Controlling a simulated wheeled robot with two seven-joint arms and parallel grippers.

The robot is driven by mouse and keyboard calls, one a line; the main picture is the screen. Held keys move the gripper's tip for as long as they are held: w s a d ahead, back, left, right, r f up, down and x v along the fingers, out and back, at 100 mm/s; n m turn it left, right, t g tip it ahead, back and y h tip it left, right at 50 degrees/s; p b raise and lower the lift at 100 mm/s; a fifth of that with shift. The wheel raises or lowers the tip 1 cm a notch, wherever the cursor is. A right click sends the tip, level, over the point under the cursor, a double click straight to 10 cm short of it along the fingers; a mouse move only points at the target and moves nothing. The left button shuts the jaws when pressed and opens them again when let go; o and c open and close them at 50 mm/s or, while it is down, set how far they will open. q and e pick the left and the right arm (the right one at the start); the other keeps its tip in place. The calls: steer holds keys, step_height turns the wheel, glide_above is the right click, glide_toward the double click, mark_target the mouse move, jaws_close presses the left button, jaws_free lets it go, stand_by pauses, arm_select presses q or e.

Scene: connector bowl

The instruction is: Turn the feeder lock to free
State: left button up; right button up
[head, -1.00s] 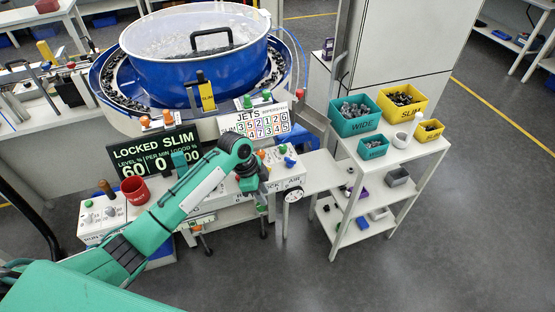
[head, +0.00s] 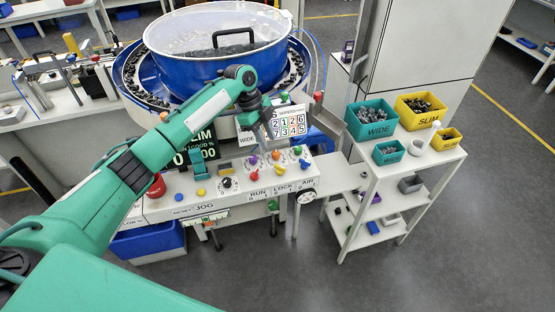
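The feeder's white control panel (head: 235,205) stands in front of the bowl, with RUN, LOCK and AIR printed along its front right part. Small dark and coloured knobs sit above these words. The knob over LOCK (head: 276,172) is small, and I cannot read its setting. The status display (head: 206,133) is largely hidden behind my arm; "SLIM" shows on it. My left gripper (head: 252,119) hangs above and behind the panel, in front of the jets sign, apart from the LOCK knob. Its fingers are too small and dark to tell open from shut. My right gripper is out of view.
The blue bowl (head: 190,68) with its clear lid is behind the panel. The jets sign (head: 292,126) stands at the panel's back right. A shelf cart (head: 425,163) with teal and yellow bins stands to the right.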

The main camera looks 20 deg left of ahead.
mark_target(279, 166)
arm_select(q)
steer(key=p+x, duration=0.2)
steer(key=x, duration=0.7)
steer(key=shift+d, duration=0.1)
steer(key=shift+s+d+f, duration=0.1)
steer(key=shift+f, duration=0.4)
jaws_close()
